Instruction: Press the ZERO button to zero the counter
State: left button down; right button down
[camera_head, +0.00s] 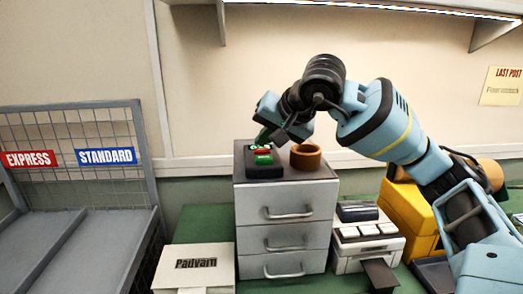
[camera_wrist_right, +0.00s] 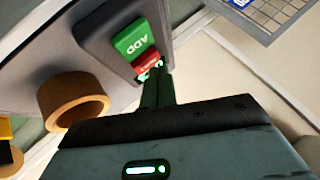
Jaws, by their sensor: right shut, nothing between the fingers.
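The counter (camera_head: 251,174) is a dark box on top of a grey drawer unit. In the right wrist view, its dark housing (camera_wrist_right: 100,20) carries a green ADD button (camera_wrist_right: 131,38) and a red button (camera_wrist_right: 146,62), whose lettering is too small to read. A lit green display (camera_wrist_right: 152,74) sits beside the red button, partly hidden by my fingers. My right gripper (camera_head: 262,139) is shut and empty, its fingertips over the display end of the counter. In the right wrist view the fingertips (camera_wrist_right: 157,80) are close to the red button; I cannot tell whether they touch.
A white machine with keys (camera_head: 366,245) and a yellow case (camera_head: 408,212) are to the right. A Padvarn box (camera_head: 195,268) and wire racks (camera_head: 75,165) are left.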

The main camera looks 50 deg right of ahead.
pick_arm(q)
jog(key=shift+s, duration=0.1)
jog(key=shift+w+f, duration=0.15)
jog(key=shift+w, duration=0.05)
pick_arm(e)
jog(key=shift+f, duration=0.3)
pick_arm(q)
jog(key=shift+f, duration=0.15)
pick_arm(e)
jog(key=shift+f, duration=0.2)
pick_arm(q)
jog(key=shift+s, duration=0.15)
pick_arm(e)
jog(key=shift+r, duration=0.35)
jog(key=shift+r+p, duration=0.3)
jog(key=shift+r, duration=0.3)
pick_arm(q)
jog(key=shift+w+r, duration=0.3)
jog(key=shift+r, duration=0.2)
jog(key=shift+w+r, duration=0.25)
jog(key=shift+r, duration=0.25)
jog(key=shift+w+r, duration=0.1)
jog(key=shift+w, duration=0.15)
